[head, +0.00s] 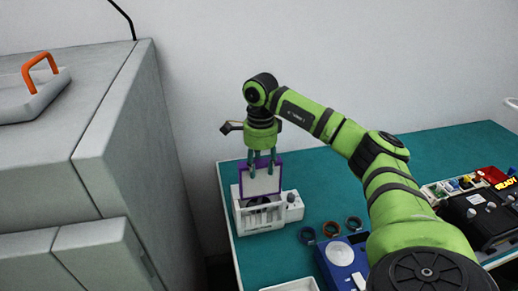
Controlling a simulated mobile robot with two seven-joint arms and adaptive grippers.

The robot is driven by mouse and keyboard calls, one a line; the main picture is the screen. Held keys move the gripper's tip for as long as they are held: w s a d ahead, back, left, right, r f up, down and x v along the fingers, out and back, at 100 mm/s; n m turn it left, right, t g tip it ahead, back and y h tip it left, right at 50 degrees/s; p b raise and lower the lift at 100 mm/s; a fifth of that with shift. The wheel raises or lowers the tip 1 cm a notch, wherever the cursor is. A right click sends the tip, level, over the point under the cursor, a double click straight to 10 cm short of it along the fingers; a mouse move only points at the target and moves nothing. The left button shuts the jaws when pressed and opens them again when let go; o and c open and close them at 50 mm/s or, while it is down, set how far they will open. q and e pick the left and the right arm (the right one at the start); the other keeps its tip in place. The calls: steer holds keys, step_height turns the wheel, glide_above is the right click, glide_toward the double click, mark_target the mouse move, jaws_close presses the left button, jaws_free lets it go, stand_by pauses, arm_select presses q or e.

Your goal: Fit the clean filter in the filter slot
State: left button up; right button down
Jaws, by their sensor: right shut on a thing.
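The clean filter (260,184) is a pale panel with a purple frame. My right gripper (263,170) comes down from above and is shut on its top edge, holding it upright. The filter is at the top of a white slotted housing (247,224), which appears to hold the filter slot. The filter's lower edge meets the housing's opening in the picture; I cannot tell how deep it sits. Dark shapes show inside the housing's open front. My left gripper is not in view.
The housing stands near the left edge of the teal table (446,143). A black device (480,215) is at right. A large grey cabinet (130,150) stands left. The table's back is clear.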

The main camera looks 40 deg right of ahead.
mark_target(260, 192)
steer(key=shift+w+d+r, duration=0.15)
steer(key=shift+r, duration=0.1)
steer(key=shift+s+a+b, duration=0.4)
steer(key=shift+s+a, duration=0.1)
steer(key=shift+s, duration=0.1)
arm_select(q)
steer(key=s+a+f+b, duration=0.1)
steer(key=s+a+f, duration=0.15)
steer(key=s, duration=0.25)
arm_select(e)
steer(key=shift+f, duration=0.85)
step_height(260, 192, down, 4)
steer(key=b, duration=0.3)
steer(key=shift+w+d+f+b, duration=0.1)
steer(key=shift+f+b, duration=0.05)
steer(key=shift+b, duration=0.15)
step_height(260, 192, down, 3)
steer(key=shift+r+b, duration=0.2)
steer(key=shift+b, duration=0.8)
steer(key=shift+f+b, duration=0.45)
steer(key=shift+f, duration=0.4)
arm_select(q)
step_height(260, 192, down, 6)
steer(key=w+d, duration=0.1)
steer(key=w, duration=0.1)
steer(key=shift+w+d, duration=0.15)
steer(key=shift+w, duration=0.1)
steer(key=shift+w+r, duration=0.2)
